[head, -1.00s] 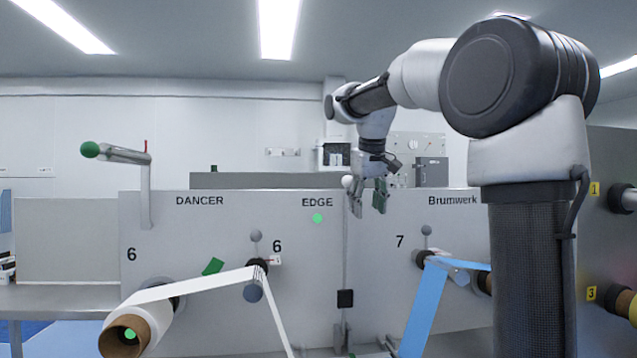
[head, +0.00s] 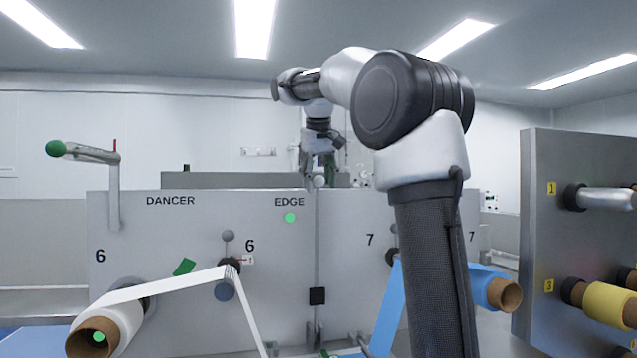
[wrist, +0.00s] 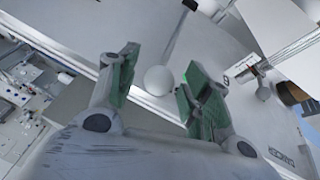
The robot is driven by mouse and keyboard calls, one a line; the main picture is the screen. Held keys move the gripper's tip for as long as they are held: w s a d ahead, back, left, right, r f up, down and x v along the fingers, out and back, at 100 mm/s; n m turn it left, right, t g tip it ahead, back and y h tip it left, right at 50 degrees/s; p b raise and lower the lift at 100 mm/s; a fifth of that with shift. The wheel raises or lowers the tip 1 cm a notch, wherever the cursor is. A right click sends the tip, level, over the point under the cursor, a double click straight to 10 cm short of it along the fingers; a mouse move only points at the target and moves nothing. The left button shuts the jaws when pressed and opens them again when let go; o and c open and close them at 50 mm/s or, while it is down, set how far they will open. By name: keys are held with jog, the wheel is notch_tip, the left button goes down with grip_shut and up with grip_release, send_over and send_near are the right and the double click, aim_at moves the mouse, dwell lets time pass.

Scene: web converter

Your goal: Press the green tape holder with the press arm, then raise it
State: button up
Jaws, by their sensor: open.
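The press arm looks to be the upright thin rod (head: 317,240) on the front of the grey panel, with a pale ball knob (head: 319,181) on top and a black block (head: 317,296) lower down. My gripper (head: 321,172) is open at the knob, above the panel's top edge. In the wrist view the knob (wrist: 158,80) shows between the spread green-padded fingers of my gripper (wrist: 163,85); contact cannot be told. A small green piece (head: 323,353) shows at the bottom edge below the rod; I cannot tell if it is the tape holder.
The grey panel (head: 150,240) carries a white roll (head: 118,320) at left and a blue web (head: 393,310) at right. A green-knobbed crank (head: 85,151) stands up at the left. A cabinet with rolls (head: 550,220) stands at right.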

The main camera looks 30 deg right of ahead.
jog(key=shift+w+d+f, duration=0.1)
jog(key=shift+f, duration=0.25)
grip_shut()
